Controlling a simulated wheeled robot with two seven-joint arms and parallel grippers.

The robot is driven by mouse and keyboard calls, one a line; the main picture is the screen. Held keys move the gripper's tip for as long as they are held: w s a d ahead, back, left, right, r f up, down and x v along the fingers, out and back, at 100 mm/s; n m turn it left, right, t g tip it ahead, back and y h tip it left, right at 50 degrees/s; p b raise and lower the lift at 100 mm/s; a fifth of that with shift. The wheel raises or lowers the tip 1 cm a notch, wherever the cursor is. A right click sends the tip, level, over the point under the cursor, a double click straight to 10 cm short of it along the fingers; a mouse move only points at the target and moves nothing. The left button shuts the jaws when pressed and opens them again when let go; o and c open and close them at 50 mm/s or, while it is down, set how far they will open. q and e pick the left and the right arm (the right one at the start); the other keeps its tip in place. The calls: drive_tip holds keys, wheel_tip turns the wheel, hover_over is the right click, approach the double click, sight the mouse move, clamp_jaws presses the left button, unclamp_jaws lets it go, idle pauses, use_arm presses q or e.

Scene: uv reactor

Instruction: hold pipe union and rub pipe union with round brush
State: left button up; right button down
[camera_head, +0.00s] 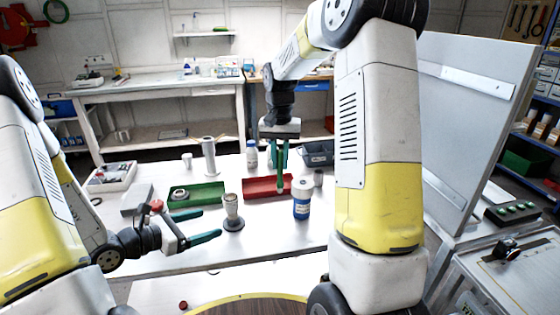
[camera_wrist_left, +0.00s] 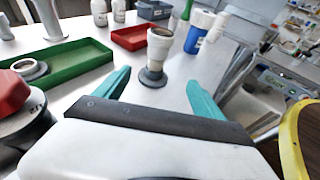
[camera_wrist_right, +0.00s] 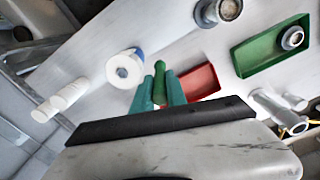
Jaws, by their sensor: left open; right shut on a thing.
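A grey-and-beige fitting that looks like the pipe union (camera_head: 232,212) stands upright on the white table. My left gripper (camera_head: 209,224) is open and empty beside it, low over the table's near side. In the left wrist view the fitting (camera_wrist_left: 157,50) stands just beyond and between the two fingertips. My right gripper (camera_head: 282,188) points down above the red tray's area, shut on a slim green thing (camera_wrist_right: 159,85), probably the round brush's handle. The fingers hide part of it, and I cannot make out bristles.
A blue-and-white bottle (camera_head: 302,200) stands right of the fitting. A green tray (camera_head: 208,190) with a grey ring (camera_head: 179,194) and a red tray (camera_head: 262,185) lie behind. A grey cylinder part (camera_head: 209,157) stands further back. The table's front strip is clear.

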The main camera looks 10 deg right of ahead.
sight(228, 218)
use_arm(q)
drive_tip(key=shift+w+a+f+n, duration=0.15)
drive_tip(key=shift+w+f+n, duration=0.1)
drive_tip(key=shift+f+n, duration=0.25)
drive_tip(key=x, duration=0.9)
drive_tip(key=shift+w+d+f, duration=0.2)
drive_tip(key=shift+w, duration=0.1)
drive_tip(key=c, duration=1.4)
drive_tip(key=shift+c, duration=0.2)
